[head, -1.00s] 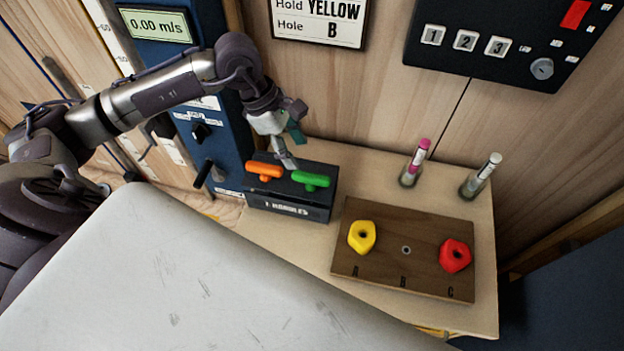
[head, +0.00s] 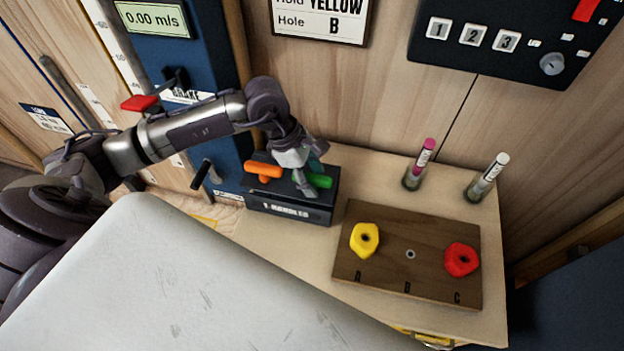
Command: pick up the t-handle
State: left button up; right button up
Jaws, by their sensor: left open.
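Two t-handles stand in a black box (head: 262,207) labelled T-HANDLES. The orange t-handle (head: 263,171) is at the left and the green t-handle (head: 321,181) at the right. My left gripper (head: 308,182) is open and points down at the green t-handle, hiding its left part. One finger is in front of the handle and a teal part of the gripper shows behind it. I cannot tell whether the fingers touch it. My right gripper is not in view.
A brown board (head: 385,275) with a yellow hold (head: 364,240) and a red hold (head: 461,259) lies to the right of the box. Two marker-like tubes, pink-topped (head: 421,160) and white-topped (head: 488,177), stand behind it. A blue panel (head: 213,140) rises behind my arm.

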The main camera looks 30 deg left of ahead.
pick_arm(q)
grip_shut()
notch_tip(320, 180, up, 18)
jog(key=p, duration=0.8)
jog(key=c, duration=0.7)
grip_release()
jog(key=shift+c, duration=0.2)
grip_shut()
